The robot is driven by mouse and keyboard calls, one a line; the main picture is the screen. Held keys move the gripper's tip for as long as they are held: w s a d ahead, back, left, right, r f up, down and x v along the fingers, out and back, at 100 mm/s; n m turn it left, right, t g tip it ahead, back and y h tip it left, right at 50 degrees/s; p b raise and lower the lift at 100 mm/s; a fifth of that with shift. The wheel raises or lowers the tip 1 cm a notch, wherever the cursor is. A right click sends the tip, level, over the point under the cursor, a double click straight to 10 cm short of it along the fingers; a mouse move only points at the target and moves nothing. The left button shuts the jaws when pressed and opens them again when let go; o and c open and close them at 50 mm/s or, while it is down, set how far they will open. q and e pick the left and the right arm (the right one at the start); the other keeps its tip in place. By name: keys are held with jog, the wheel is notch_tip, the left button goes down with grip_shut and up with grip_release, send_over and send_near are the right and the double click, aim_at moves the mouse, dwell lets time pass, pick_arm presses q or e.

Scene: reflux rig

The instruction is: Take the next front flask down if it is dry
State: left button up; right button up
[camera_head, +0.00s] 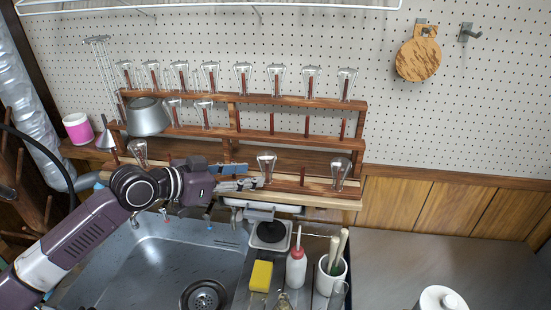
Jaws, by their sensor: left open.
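The wooden rack (322,139) holds clear glass flasks upside down on pegs in tiers. On the front tier stand a flask (266,163) near the middle, another flask (340,170) at the right end and one (138,151) at the left. An empty peg (302,176) stands between the middle and right ones. Whether the glass is wet or dry is too small to tell. My left gripper (256,184) is open, pointing right, close to the base of the middle front flask; I cannot tell if they touch. My right gripper is not in view.
Several flasks line the top tier; two flasks (204,113) and a metal bowl (147,117) sit on the middle tier. Below are a sink (165,262), yellow sponge (261,275), squeeze bottle (296,268) and white crock (331,279). The steel counter (400,262) at right is mostly clear.

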aim_at(263, 174)
pick_arm(q)
jog(key=shift+p+x, duration=0.9)
jog(key=shift+x, duration=0.25)
jog(key=x, duration=0.2)
jog(key=shift+d+f+p, duration=0.3)
jog(key=shift+f+p, duration=0.05)
jog(key=shift+w+d+f, duration=0.25)
jog(key=shift+d, duration=0.05)
jog(key=shift+a, duration=0.1)
jog(key=c, duration=0.7)
grip_shut()
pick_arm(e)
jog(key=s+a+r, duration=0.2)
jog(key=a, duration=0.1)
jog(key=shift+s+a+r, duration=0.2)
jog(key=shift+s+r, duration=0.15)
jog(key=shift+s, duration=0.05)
